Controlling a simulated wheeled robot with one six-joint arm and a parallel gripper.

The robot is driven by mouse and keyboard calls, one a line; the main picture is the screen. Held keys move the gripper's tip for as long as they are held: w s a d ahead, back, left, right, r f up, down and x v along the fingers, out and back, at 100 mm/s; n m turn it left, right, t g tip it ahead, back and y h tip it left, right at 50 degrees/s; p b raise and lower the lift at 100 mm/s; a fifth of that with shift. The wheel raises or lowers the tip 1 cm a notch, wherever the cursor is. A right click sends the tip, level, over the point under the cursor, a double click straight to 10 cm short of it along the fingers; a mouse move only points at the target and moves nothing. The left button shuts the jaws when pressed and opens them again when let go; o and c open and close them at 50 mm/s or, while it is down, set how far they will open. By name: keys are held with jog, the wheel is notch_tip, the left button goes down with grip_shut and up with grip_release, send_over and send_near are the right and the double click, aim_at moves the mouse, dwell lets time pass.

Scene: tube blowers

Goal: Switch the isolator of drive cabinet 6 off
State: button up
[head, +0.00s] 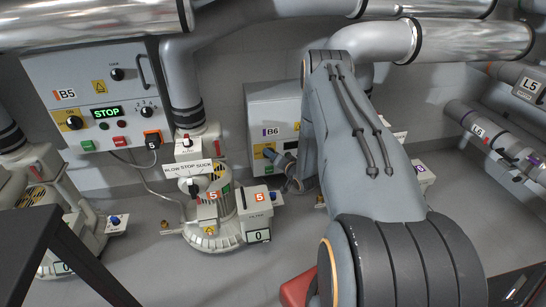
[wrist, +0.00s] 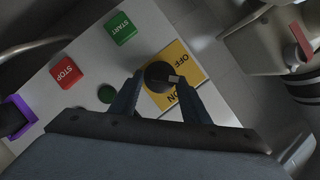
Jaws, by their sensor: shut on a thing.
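Drive cabinet B6 (head: 262,108) is a pale box on the back wall, its right side hidden behind my arm. In the wrist view its black isolator knob (wrist: 156,74) sits on a yellow plate (wrist: 188,61) lettered OFF and ON, which appears upside down. My gripper (wrist: 158,80) is shut on the knob, one finger on each side. A pale mark on the knob points between the two words. In the head view my gripper (head: 272,156) is at the cabinet's lower left, over the yellow plate.
A green START button (wrist: 120,28), a red STOP button (wrist: 67,69) and a dark green round button (wrist: 106,94) are close to my fingers. Cabinet B5 (head: 42,66) and a blower (head: 215,207) stand to the left.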

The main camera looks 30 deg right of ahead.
dwell(0.4)
jog(key=n+h+p, duration=0.1)
jog(key=n, duration=0.1)
jog(key=n+g+h+p, duration=0.1)
jog(key=n, duration=0.1)
jog(key=a+n+g+h+p, duration=0.1)
jog(key=n+p, duration=0.1)
jog(key=shift+w+r+h, duration=0.1)
jog(key=shift+r+h, duration=0.1)
jog(key=shift+h, duration=0.1)
dwell(0.6)
jog(key=o, duration=1)
jog(key=shift+o, duration=0.2)
jog(key=p+v, duration=0.1)
jog(key=v, duration=0.6)
jog(key=shift+s+p, duration=0.35)
